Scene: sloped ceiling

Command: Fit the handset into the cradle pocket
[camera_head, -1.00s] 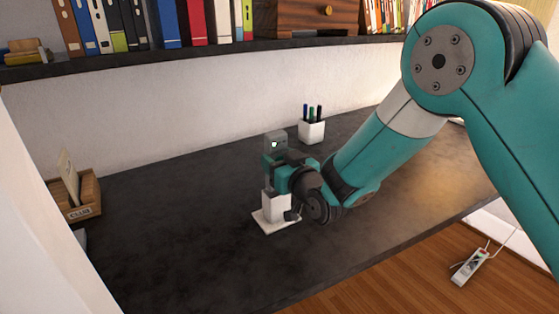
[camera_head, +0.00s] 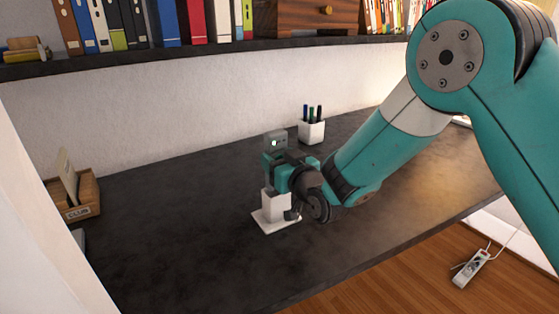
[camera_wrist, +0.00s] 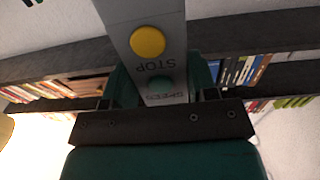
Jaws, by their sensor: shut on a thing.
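The handset (camera_head: 275,143) is a grey upright block in the head view, with a small lit spot near its top. In the wrist view its grey face (camera_wrist: 148,22) shows a yellow STOP button and a green button. My gripper (camera_head: 276,166) is shut on the handset, with teal fingers on both sides of it. The white cradle (camera_head: 276,207) stands on a flat white base directly below the handset. The handset's lower end meets the cradle's top in the picture. My gripper partly covers this area, so I cannot tell whether the handset is inside the pocket.
A white cup with pens (camera_head: 311,131) stands behind the gripper on the dark desktop (camera_head: 170,220). A wooden card holder (camera_head: 88,198) is at the left. A shelf of binders (camera_head: 200,47) runs along the back wall. The front desktop is clear.

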